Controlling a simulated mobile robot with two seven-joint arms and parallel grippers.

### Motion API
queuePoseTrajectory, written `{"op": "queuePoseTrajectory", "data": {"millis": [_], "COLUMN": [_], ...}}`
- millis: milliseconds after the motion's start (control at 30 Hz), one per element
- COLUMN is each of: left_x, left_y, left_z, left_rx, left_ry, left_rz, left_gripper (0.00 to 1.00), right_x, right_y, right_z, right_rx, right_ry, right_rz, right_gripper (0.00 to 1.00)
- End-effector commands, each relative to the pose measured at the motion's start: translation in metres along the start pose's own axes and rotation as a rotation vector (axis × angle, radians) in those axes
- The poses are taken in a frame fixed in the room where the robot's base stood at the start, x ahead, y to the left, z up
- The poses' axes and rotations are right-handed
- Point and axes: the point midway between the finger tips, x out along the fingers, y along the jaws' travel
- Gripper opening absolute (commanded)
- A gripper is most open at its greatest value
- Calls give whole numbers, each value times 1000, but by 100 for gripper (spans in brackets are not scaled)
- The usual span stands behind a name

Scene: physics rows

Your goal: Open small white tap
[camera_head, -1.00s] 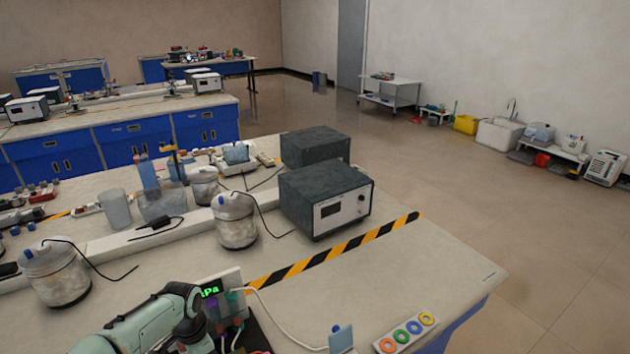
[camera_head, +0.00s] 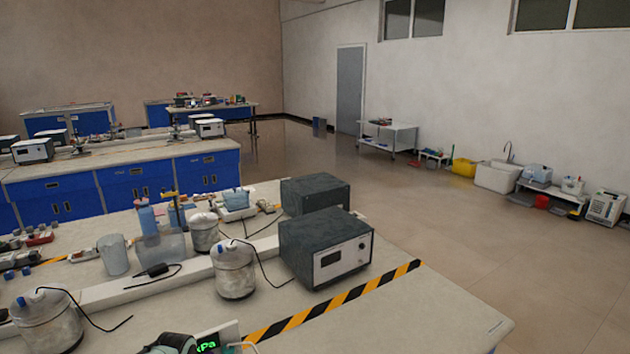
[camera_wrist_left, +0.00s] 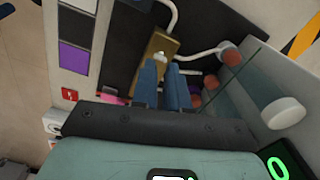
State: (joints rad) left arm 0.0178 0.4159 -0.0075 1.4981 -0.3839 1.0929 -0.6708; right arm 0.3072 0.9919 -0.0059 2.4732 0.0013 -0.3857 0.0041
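In the left wrist view, my left gripper (camera_wrist_left: 163,68) has two blue fingers side by side with a narrow gap between them. They point at a tan plate (camera_wrist_left: 158,43) on a dark panel. A small white piece (camera_wrist_left: 160,57), perhaps the white tap, sits on the plate at the fingertips. I cannot tell whether the fingers touch it or close on it. In the head view, only a piece of my left arm shows at the bottom edge, beside a green-lit display (camera_head: 207,343). My right gripper is not in view.
White tubes (camera_wrist_left: 205,53) run beside the fingers. A white round knob (camera_wrist_left: 285,112) and reddish round parts (camera_wrist_left: 231,57) stand to the right. In the head view, a grey instrument box (camera_head: 325,250) and lidded jars (camera_head: 233,275) stand on the bench, behind a striped tape (camera_head: 335,303).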

Motion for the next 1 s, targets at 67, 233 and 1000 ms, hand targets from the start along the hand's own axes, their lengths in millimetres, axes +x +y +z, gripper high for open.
{"op": "queuePoseTrajectory", "data": {"millis": [67,233,1000], "left_x": [-11,-24,-54], "left_y": [-1,-1,0], "left_z": [-1,-1,0], "left_rx": [0,0,0], "left_ry": [2,2,0], "left_rz": [-2,-2,0], "left_gripper": [14,14,14], "right_x": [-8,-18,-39], "right_y": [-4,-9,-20], "right_z": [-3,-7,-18], "right_rx": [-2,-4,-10], "right_ry": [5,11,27], "right_rz": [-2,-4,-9], "right_gripper": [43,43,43]}}
